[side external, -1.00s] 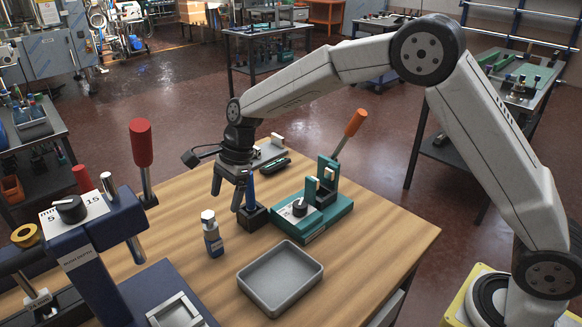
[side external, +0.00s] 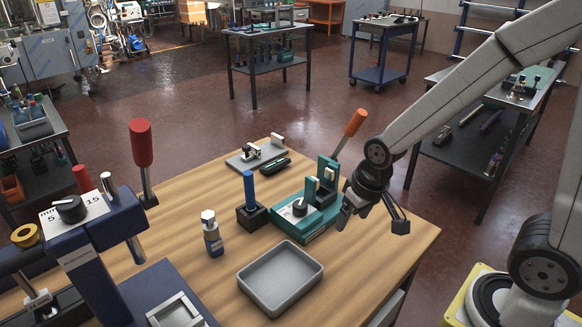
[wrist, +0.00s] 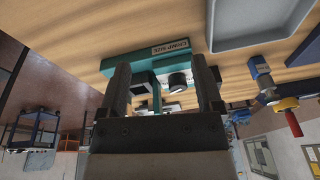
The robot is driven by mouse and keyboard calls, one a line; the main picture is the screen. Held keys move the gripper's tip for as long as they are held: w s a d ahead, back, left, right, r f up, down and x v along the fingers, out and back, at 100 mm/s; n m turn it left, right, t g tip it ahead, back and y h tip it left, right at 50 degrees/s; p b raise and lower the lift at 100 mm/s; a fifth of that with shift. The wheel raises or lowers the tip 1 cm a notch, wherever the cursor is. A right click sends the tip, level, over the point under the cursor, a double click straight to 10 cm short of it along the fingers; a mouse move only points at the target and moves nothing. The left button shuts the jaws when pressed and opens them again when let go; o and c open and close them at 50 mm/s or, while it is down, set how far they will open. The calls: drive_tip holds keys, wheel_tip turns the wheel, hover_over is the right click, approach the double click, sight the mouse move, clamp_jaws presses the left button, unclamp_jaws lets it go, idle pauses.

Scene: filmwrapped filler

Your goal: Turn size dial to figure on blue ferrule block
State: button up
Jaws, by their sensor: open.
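The teal crimp fixture (side external: 322,205) stands on the wooden table with an orange-knobbed lever raised. Its black dial (side external: 299,207) sits on a white plate; its setting is too small to read. In the wrist view the dial (wrist: 178,81) shows between my fingers, beyond them, near a label that seems to end in "SIZE". A dark block (side external: 251,215) holds an upright blue ferrule (side external: 249,187), left of the fixture; I cannot read any figure on it. My gripper (side external: 350,217) is open and empty, right of the fixture and apart from the dial.
A grey tray (side external: 281,277) lies in front of the fixture. A small bottle (side external: 212,234) stands left of it. A dark-blue press (side external: 95,255) with another black dial (side external: 70,209), marked 5 and 15, and a red-handled lever (side external: 141,145) is at left. A grey fixture (side external: 255,155) lies behind.

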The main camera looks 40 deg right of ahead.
drive_tip(key=s, duration=0.1)
drive_tip(key=n, duration=0.1)
drive_tip(key=s, duration=0.1)
drive_tip(key=shift+s+d+f+n, duration=0.25)
drive_tip(key=shift+s+d+n, duration=0.05)
drive_tip(key=shift+d, duration=0.1)
drive_tip(key=shift+o, duration=0.4)
drive_tip(key=m+h, duration=0.4)
drive_tip(key=m, duration=0.7)
approach(300, 205)
drive_tip(key=shift+f, duration=0.9)
drive_tip(key=shift+w+d, duration=0.1)
drive_tip(key=shift+d, duration=0.3)
drive_tip(key=shift+x, duration=3.95)
drive_tip(key=shift+w, duration=0.1)
